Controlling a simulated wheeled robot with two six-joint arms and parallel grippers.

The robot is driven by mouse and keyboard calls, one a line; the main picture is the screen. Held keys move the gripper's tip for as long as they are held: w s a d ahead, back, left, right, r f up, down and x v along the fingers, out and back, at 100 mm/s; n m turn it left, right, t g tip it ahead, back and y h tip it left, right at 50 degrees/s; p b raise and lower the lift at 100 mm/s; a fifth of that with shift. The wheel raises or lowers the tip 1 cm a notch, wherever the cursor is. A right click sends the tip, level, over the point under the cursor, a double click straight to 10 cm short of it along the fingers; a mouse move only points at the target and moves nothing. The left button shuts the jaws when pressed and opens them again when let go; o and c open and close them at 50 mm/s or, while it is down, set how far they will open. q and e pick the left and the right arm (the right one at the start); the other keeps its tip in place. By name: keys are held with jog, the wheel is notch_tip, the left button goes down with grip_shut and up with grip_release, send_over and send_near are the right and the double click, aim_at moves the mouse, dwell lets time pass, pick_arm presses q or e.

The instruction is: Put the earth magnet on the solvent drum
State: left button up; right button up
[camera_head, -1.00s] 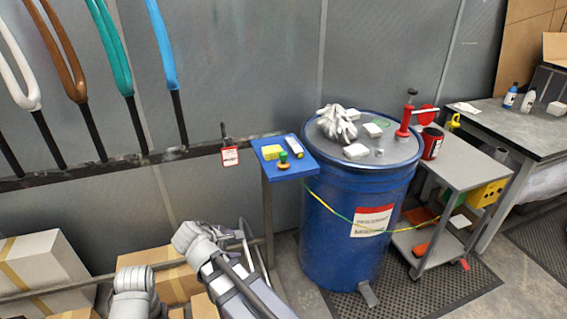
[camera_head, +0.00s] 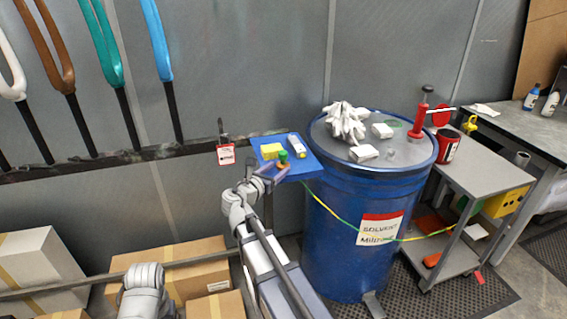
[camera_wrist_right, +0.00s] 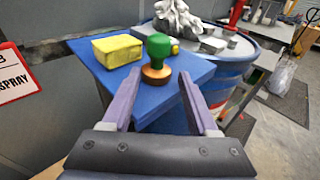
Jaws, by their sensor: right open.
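The piece with a green knob and a copper-coloured base (camera_head: 283,157), likely the earth magnet, stands upright on a small blue shelf (camera_head: 305,166). In the right wrist view this magnet (camera_wrist_right: 157,48) stands near the shelf's front edge. My right gripper (camera_wrist_right: 157,90) is open and empty, its fingers on either side of the line to the magnet and just short of it. In the head view my right gripper (camera_head: 270,172) is at the shelf's front left. The blue solvent drum (camera_head: 330,225) stands right of the shelf. My left gripper is out of view.
A yellow sponge (camera_head: 271,150) and a white-and-yellow tube (camera_head: 297,148) share the shelf. The drum lid holds gloves (camera_head: 345,122), white blocks (camera_head: 364,153) and a red tool (camera_head: 420,118). Bare grey lid (camera_head: 402,152) shows at front right. A red-and-white tag (camera_head: 226,154) hangs left.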

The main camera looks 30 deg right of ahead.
aim_at(282, 163)
jog(key=shift+w+r+x, duration=0.1)
jog(key=shift+r+x, duration=0.05)
jog(key=shift+x, duration=1.2)
jog(key=shift+w+r+x, duration=0.1)
jog(key=shift+x, duration=1.3)
jog(key=shift+a, duration=0.15)
jog(key=shift+c, duration=0.2)
jog(key=shift+s, duration=0.1)
grip_shut()
